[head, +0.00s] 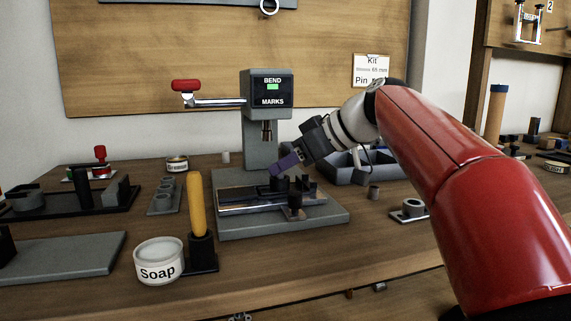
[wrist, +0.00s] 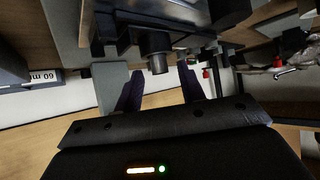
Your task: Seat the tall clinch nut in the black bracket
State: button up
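My gripper (head: 287,163), with purple fingers, is low over the base of the grey press. In the wrist view its two fingers (wrist: 159,82) stand apart, with no part visibly clamped. A dark cylinder (wrist: 156,50) shows beyond the fingertips, in line with the gap. Black upright pieces (head: 296,203) sit on the press bed under my gripper; I cannot tell which is the black bracket. A short grey cylinder (head: 374,192) stands on the bench right of the press and another (head: 226,157) behind it; I cannot tell whether either is the tall clinch nut.
The press (head: 266,100) has a red-knobbed lever (head: 186,86) at left and its ram above the bed. A soap tub (head: 159,261) and a yellow-handled tool (head: 196,205) stand at front left. A grey tray (head: 350,172) lies behind my arm. The front right bench is mostly clear.

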jog(key=p+v, duration=0.1)
jog(key=v, duration=1)
jog(key=shift+s, duration=0.1)
